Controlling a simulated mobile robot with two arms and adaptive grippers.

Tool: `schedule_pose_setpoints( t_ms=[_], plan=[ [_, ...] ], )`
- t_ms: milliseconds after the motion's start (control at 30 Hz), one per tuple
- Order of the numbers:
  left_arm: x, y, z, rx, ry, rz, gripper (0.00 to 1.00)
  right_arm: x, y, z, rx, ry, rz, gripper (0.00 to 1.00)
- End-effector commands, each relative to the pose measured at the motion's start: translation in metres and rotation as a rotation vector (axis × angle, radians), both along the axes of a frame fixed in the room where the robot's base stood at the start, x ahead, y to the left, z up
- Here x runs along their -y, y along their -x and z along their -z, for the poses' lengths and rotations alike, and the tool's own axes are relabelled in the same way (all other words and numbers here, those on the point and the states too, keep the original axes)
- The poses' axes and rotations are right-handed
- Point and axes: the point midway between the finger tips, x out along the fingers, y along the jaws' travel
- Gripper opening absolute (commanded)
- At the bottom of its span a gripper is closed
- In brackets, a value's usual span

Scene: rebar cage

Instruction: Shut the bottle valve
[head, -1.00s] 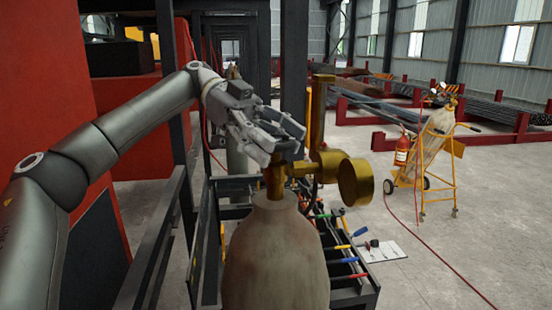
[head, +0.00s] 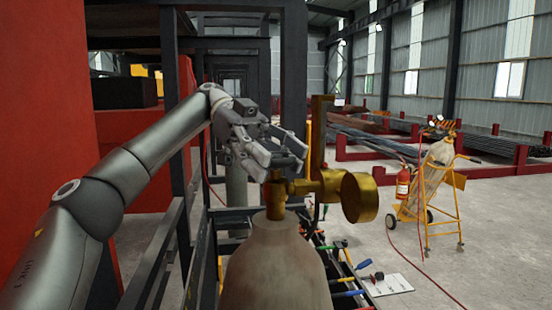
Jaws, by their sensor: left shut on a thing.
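A large worn gas bottle (head: 276,268) stands upright in front of me. A brass valve (head: 276,199) rises from its neck, with a brass regulator and round gauge (head: 359,197) to its right. A dark valve knob (head: 277,174) sits at the top of the valve, partly hidden by the fingers. My left gripper (head: 287,153) comes in from the left and is shut on the valve knob. My right gripper is not in the view.
A dark rack with several coloured-handled tools (head: 350,265) stands behind the bottle at right. A yellow bottle cart (head: 442,210) with a red fire extinguisher (head: 403,184) stands farther right on open concrete floor. Dark steel posts and a red machine are at left.

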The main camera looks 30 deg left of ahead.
Motion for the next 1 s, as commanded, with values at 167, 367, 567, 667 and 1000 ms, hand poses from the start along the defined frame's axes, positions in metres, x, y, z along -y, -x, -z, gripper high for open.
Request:
schedule_pose_setpoints(
  t_ms=[167,367,567,667,1000],
  plan=[
    [-0.0002,-0.0003,0.0032,-0.006,-0.007,0.001,0.69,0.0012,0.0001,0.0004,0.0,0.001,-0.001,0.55],
    [-0.0002,-0.0002,0.0019,-0.003,-0.003,0.0,0.81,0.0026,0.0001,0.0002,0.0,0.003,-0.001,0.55],
    [-0.0002,-0.0001,0.001,-0.001,-0.002,-0.001,0.81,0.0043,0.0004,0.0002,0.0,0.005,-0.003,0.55],
    [-0.0002,-0.0001,0.0009,-0.001,-0.002,-0.001,0.81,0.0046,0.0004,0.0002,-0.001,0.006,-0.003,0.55],
    [-0.0008,0.0001,-0.0024,0.0,-0.003,-0.017,0.81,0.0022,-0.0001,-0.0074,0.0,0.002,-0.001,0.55]
  ],
)
